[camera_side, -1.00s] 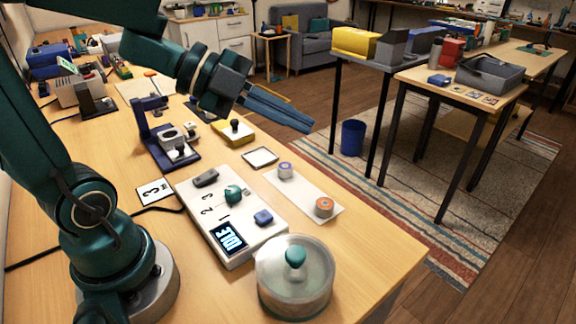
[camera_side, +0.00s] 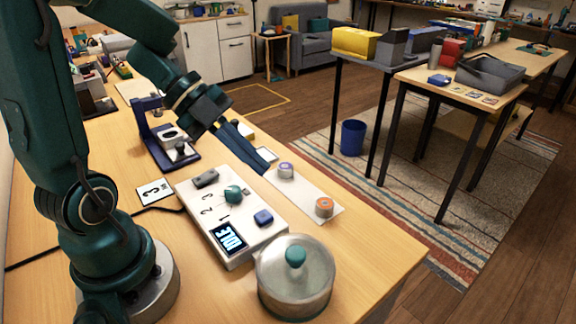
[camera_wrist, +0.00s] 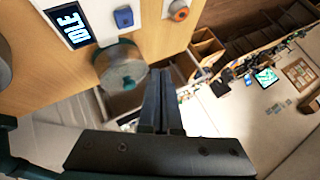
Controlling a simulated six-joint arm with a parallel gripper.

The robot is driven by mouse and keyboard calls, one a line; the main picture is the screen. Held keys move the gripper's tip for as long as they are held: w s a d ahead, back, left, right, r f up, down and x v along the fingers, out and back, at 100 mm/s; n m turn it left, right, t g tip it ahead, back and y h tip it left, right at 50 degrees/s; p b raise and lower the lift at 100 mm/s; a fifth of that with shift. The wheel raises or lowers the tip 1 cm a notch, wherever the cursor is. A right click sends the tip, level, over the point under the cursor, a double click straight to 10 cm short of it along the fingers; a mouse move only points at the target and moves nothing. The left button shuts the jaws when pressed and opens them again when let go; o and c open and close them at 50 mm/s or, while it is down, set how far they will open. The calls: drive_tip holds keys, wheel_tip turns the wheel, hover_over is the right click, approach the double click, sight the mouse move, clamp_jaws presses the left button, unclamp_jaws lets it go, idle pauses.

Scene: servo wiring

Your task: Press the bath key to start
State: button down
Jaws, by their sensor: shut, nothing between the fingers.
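A white control box (camera_side: 232,215) lies on the bench with a lit display (camera_side: 229,237) reading IDLE, a teal knob (camera_side: 233,193), a grey switch (camera_side: 205,179) and a blue key (camera_side: 264,217). No label marks the blue key as the bath key. The display (camera_wrist: 68,25) and blue key (camera_wrist: 123,17) also show in the wrist view. A round lidded pot (camera_side: 295,282) with a teal lid knob stands beside the box's near end.
A card marked 3 (camera_side: 154,191) and a dark blue stand (camera_side: 163,142) lie to the left. Bare bench shows near the front right edge.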

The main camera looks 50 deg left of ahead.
sight(257, 213)
drive_tip(key=shift+f, duration=3.95)
drive_tip(key=shift+f, duration=0.1)
drive_tip(key=shift+f, duration=0.3)
drive_tip(key=shift+f, duration=0.5)
drive_tip(key=shift+r, duration=0.95)
drive_tip(key=shift+r, duration=2.5)
